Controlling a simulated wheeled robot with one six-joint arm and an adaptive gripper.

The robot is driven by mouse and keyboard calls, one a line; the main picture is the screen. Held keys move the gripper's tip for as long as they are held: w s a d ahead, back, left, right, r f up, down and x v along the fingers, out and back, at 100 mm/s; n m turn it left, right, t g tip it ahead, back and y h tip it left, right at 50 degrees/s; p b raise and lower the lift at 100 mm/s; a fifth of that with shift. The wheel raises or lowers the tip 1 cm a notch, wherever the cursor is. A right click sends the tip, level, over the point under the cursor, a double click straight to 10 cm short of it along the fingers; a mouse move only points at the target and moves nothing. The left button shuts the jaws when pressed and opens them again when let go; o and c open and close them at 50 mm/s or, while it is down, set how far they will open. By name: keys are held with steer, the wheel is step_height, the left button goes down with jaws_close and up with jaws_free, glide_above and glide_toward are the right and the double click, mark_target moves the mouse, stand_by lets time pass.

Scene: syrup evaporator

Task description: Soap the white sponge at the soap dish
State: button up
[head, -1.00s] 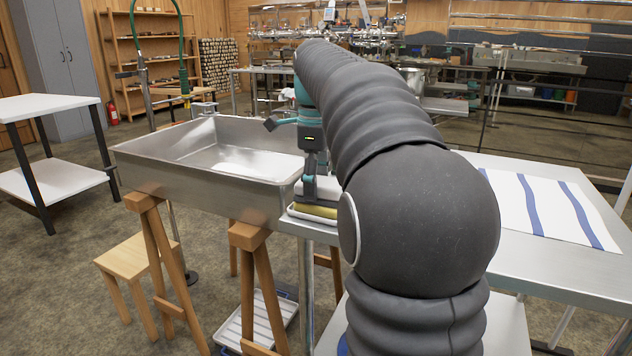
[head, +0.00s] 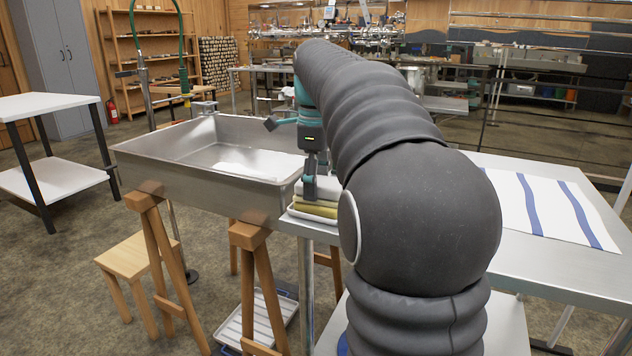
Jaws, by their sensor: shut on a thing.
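My gripper (head: 312,187) points down at the left end of the steel table, next to the basin. It is shut on the white sponge (head: 328,187), which is partly hidden behind its fingers and my arm. The sponge is directly above an olive-yellow soap bar (head: 314,211). The soap lies in a white soap dish (head: 312,219) at the table's corner. I cannot tell whether the sponge touches the soap. My arm hides the right side of the sponge, soap and dish.
A large steel basin (head: 200,183) on wooden trestles stands just left of the dish. The steel table (head: 545,258) extends right, with a blue-striped white cloth (head: 545,208) on it. A wooden stool (head: 137,256) stands at the lower left. A white-topped table (head: 45,106) is farther left.

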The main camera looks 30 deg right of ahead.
steer(key=shift+f, duration=0.1)
steer(key=shift+r+p, duration=0.6)
steer(key=shift+r, duration=2.95)
